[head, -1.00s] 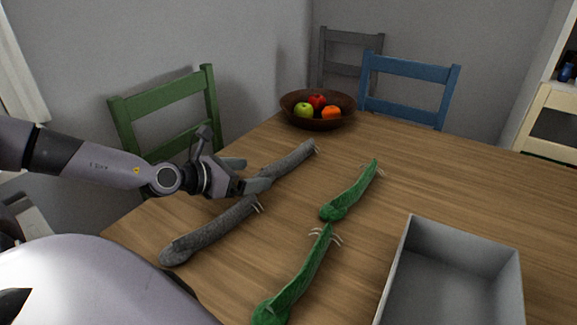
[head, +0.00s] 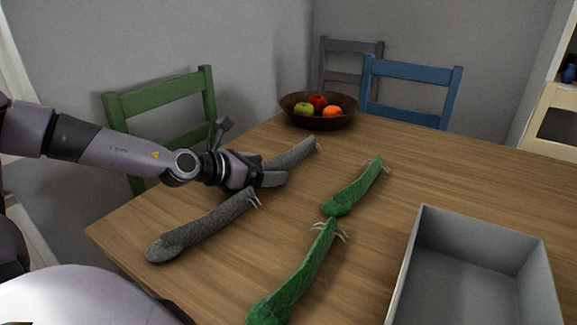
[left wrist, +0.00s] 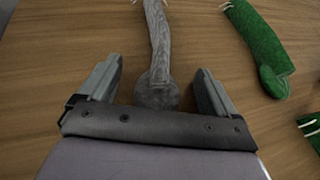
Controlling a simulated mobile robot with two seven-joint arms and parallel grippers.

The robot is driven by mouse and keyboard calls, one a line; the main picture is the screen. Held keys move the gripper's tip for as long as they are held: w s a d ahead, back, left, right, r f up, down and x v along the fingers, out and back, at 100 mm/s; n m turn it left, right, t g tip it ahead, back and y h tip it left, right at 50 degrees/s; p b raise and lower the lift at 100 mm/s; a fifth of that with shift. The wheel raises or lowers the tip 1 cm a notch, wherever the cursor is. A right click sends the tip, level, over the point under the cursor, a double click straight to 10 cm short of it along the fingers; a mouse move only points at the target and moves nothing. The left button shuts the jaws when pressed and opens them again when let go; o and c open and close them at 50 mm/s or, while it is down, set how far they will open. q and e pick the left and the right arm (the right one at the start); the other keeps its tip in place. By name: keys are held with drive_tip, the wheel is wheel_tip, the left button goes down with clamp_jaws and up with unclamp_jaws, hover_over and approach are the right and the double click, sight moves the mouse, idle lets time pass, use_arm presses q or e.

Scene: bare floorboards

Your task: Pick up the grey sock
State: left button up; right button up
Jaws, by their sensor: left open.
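Two long grey socks lie on the wooden table. The nearer grey sock (head: 205,228) lies in front of my left gripper. The farther grey sock (head: 292,153) runs away from the gripper towards the fruit bowl, its near end hidden by the gripper in the head view. My left gripper (head: 272,170) is open. In the left wrist view its fingers (left wrist: 152,88) stand on either side of the rounded end of a grey sock (left wrist: 159,60), with gaps on both sides. My right gripper is not in view.
Two green socks (head: 355,188) (head: 297,277) lie right of the grey ones. A grey open box (head: 408,262) stands at the front right. A brown fruit bowl (head: 318,121) is at the back. Green (head: 165,93) and blue (head: 411,70) chairs edge the table.

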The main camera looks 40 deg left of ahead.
use_arm(q)
drive_tip(key=c, duration=1)
drive_tip(key=shift+c, duration=0.2)
drive_tip(key=shift+r, duration=0.1)
